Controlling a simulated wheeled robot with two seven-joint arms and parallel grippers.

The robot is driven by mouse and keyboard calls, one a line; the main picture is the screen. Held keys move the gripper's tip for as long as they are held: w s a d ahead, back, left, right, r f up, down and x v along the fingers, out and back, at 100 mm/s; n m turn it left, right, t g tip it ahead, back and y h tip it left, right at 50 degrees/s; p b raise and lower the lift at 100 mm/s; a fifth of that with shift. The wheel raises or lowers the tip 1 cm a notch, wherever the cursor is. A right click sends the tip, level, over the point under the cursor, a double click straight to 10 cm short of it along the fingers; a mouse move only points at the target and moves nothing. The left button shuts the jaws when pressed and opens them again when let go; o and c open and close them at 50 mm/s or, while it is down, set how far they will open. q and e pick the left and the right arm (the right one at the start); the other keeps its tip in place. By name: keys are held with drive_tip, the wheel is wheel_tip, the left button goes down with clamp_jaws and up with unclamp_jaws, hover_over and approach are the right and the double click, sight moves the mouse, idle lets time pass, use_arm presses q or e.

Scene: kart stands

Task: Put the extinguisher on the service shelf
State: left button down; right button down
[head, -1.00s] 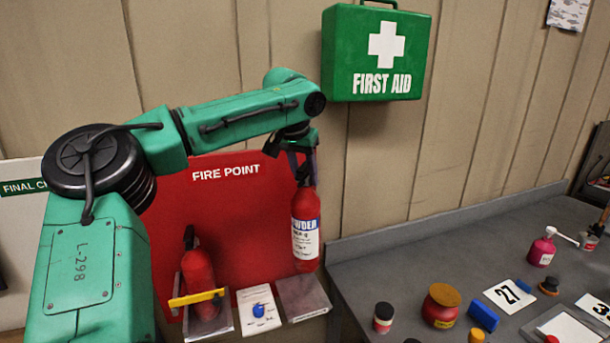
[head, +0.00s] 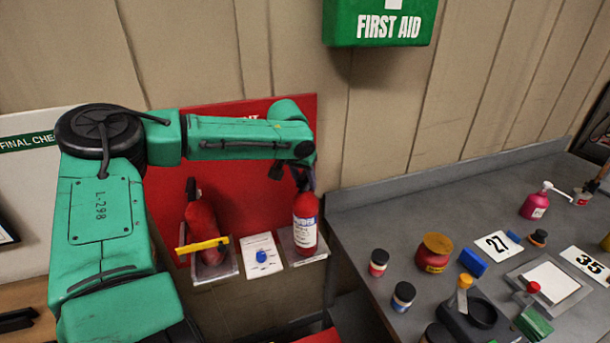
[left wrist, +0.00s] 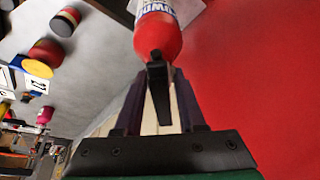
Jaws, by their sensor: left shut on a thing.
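A red extinguisher (head: 305,228) with a white label stands upright at the right-hand metal shelf (head: 287,244) below the red fire point board (head: 255,175). Its base appears to be on or just above the shelf; I cannot tell if it touches. My left gripper (head: 303,182) is shut on its top from above. In the left wrist view the fingers (left wrist: 160,105) lie either side of its black handle, with the red body (left wrist: 158,38) beyond. A second red extinguisher (head: 202,228) sits in the left-hand bracket behind a yellow bar. My right gripper is out of view.
A grey workbench (head: 375,215) on the right carries jars, bottles and number cards. A green first aid box (head: 380,25) hangs on the wall above. The wall between box and bench is clear.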

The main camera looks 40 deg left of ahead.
use_arm(q)
drive_tip(key=c, duration=0.5)
unclamp_jaws()
drive_tip(key=shift+f, duration=0.1)
drive_tip(key=shift+s+d, duration=0.1)
drive_tip(key=shift+r, duration=0.4)
drive_tip(key=b+v, duration=0.1)
drive_tip(key=v, duration=1)
drive_tip(key=shift+r+b, duration=0.2)
drive_tip(key=shift+b, duration=0.2)
